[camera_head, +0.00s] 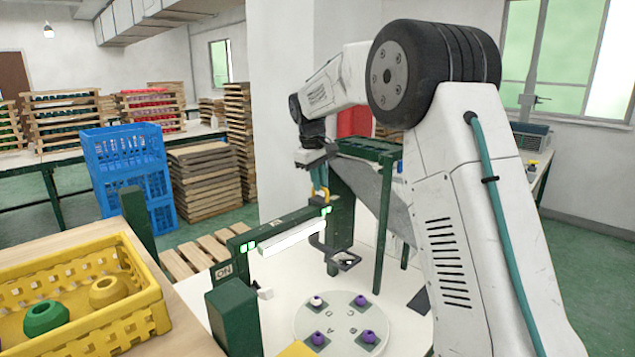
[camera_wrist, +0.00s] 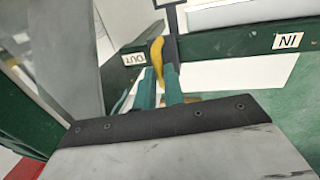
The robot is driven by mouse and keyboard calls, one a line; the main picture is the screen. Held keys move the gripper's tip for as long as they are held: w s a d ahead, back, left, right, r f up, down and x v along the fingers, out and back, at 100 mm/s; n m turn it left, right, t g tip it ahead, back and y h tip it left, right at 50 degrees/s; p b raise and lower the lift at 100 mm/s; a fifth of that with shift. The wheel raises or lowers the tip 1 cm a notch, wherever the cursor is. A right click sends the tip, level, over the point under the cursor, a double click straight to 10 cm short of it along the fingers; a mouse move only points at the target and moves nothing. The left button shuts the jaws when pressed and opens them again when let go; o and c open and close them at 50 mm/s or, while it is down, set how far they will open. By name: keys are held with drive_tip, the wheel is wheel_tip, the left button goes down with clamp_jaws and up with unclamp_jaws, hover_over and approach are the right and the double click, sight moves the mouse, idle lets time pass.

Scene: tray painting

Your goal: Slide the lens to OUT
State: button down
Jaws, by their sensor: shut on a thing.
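The lens (camera_head: 346,261) is a small dark-framed piece on a dark bracket, hanging below the right end of the green rail (camera_head: 262,233) in the head view. A yellow handle (camera_head: 321,196) stands at that end of the rail. My gripper (camera_head: 319,184) comes from above with its teal fingers shut on the handle. In the wrist view the fingers (camera_wrist: 159,80) close around the yellow handle (camera_wrist: 157,58), right beside the OUT label (camera_wrist: 133,60). The IN label (camera_wrist: 290,41) is at the rail's far right there. The fingers partly hide the handle.
A white round plate (camera_head: 340,323) with several purple pieces lies below the lens. A white light bar (camera_head: 293,238) runs along the rail. Green posts (camera_head: 385,220) stand close to the right of my gripper. A yellow crate (camera_head: 85,318) is at lower left.

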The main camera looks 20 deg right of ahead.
drive_tip(key=shift+d+r, duration=0.1)
drive_tip(key=shift+d, duration=0.1)
drive_tip(key=c, duration=1.5)
unclamp_jaws()
drive_tip(key=shift+w+d, duration=0.1)
drive_tip(key=shift+d, duration=0.05)
drive_tip(key=shift+a+r, duration=0.25)
drive_tip(key=shift+r, duration=0.1)
wheel_tip(320, 180, up, 7)
drive_tip(key=a, duration=0.1)
drive_tip(key=shift+s, duration=0.3)
drive_tip(key=shift+a+f, duration=0.1)
